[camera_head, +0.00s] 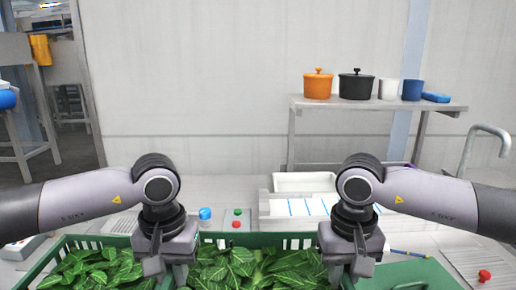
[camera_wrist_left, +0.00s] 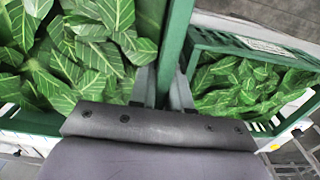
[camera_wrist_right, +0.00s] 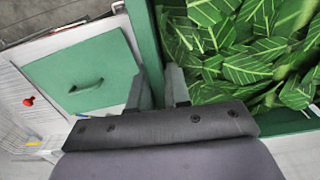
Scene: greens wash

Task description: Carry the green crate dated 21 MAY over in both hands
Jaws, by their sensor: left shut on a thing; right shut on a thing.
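A green crate (camera_head: 262,238) full of leafy greens is at the bottom middle of the head view, between my grippers. My left gripper (camera_head: 165,268) is shut on its left wall, which also shows in the left wrist view (camera_wrist_left: 176,38). My right gripper (camera_head: 350,268) is shut on its right wall, which also shows in the right wrist view (camera_wrist_right: 146,45). No date is readable on this crate, and its lower part is out of the head view. I cannot tell whether it is raised off its support.
A second green crate (camera_head: 100,240) of greens stands close on the left; it bears a white label (camera_wrist_left: 268,48), unreadable. A green panel with a handle (camera_head: 430,270) lies to the right. White trays (camera_head: 305,182) stand behind. A shelf (camera_head: 375,104) bears pots and cups.

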